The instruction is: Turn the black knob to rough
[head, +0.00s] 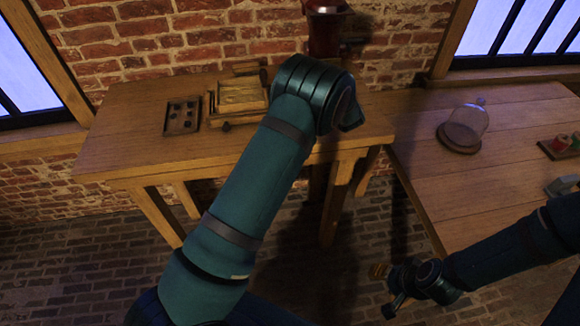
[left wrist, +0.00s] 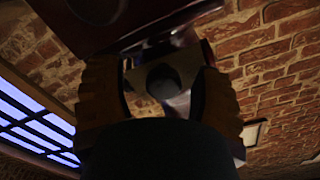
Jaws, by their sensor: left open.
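A dark red machine (head: 326,32) stands at the back of the wooden table, against the brick wall; its lower part is hidden behind my left arm. In the left wrist view a dark red body (left wrist: 110,20) fills the top. Below it a dark, angular knob-like part (left wrist: 163,78) sits on grey metal between the fingers of my left gripper (left wrist: 160,88). The fingers are apart on either side of it; I cannot tell whether they touch it. No rough marking can be read. My right gripper (head: 388,290) hangs low over the floor, fingers apart and empty.
The left table (head: 120,130) holds a small tray with dark pieces (head: 181,116) and a shallow wooden box (head: 241,95). The right table (head: 425,190) holds a glass dome (head: 464,125) and a red spool-like thing (head: 562,143). Brick walls and windows close the back.

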